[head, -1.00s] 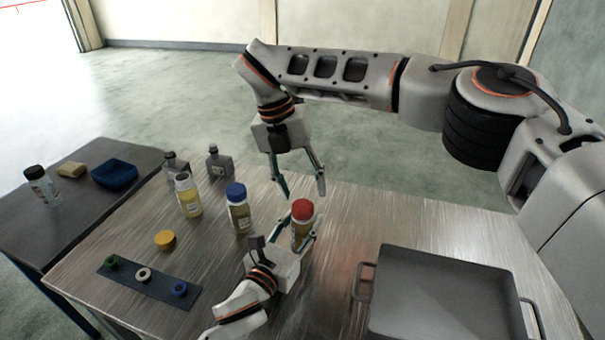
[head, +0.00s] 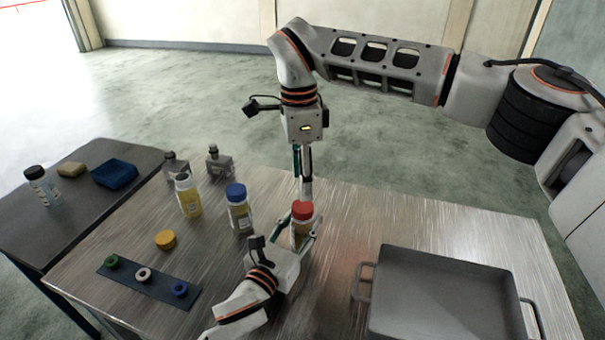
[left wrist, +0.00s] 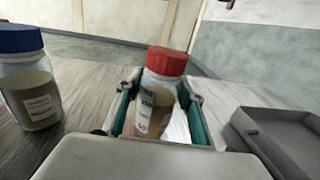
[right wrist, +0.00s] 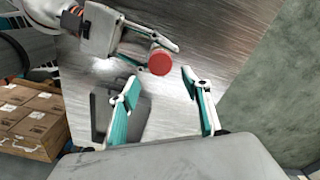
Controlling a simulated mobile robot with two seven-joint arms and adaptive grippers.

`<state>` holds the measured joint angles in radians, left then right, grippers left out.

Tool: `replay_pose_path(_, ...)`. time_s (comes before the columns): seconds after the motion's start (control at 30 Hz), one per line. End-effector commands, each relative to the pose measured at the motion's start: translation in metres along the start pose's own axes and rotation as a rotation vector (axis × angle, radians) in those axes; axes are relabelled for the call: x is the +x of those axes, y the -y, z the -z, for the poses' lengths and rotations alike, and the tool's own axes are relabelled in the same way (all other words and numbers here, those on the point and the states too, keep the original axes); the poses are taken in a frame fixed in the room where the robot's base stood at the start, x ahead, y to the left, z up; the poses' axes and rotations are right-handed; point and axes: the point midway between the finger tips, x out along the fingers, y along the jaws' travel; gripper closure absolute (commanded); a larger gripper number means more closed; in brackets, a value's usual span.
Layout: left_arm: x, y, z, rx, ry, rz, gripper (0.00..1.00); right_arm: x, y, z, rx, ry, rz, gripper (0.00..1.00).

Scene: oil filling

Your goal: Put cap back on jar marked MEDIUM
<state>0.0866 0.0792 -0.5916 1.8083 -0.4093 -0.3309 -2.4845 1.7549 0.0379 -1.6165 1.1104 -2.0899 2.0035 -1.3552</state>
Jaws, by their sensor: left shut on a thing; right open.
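An open jar with yellow contents (head: 189,200) stands uncapped on the steel table; I cannot read its label. A yellow cap (head: 165,239) lies on the table in front of it. A blue-capped jar (head: 238,211) stands to its right, also in the left wrist view (left wrist: 32,90); its label is too small to read. My left gripper (head: 303,232) is shut around the red-capped jar (left wrist: 155,108), whose red cap (right wrist: 160,62) is on. The jar is upright. My right gripper (right wrist: 170,100) is open and empty, pointing down above and behind the red cap.
A dark strip (head: 150,283) with green, white and blue rings lies at the front left. A grey tray (head: 440,295) stands at the right. Two small bottles (head: 219,162) stand at the back. A side table (head: 70,215) holds a blue bin (head: 114,173).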

Motion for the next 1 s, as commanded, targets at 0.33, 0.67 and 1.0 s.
replay_pose_path(0.33,0.0,0.0,0.001,0.0,-0.001,0.0,1.0,-0.005,0.0,0.001,-0.275,0.029,0.016,0.52)
replay_pose_path(0.67,0.0,0.0,0.001,0.0,-0.001,0.0,1.0,-0.005,0.0,0.0,-0.281,0.029,0.016,0.52)
replay_pose_path(1.0,0.0,0.0,0.001,0.0,-0.001,0.0,1.0,0.029,-0.001,-0.001,-0.28,0.031,0.013,0.52)
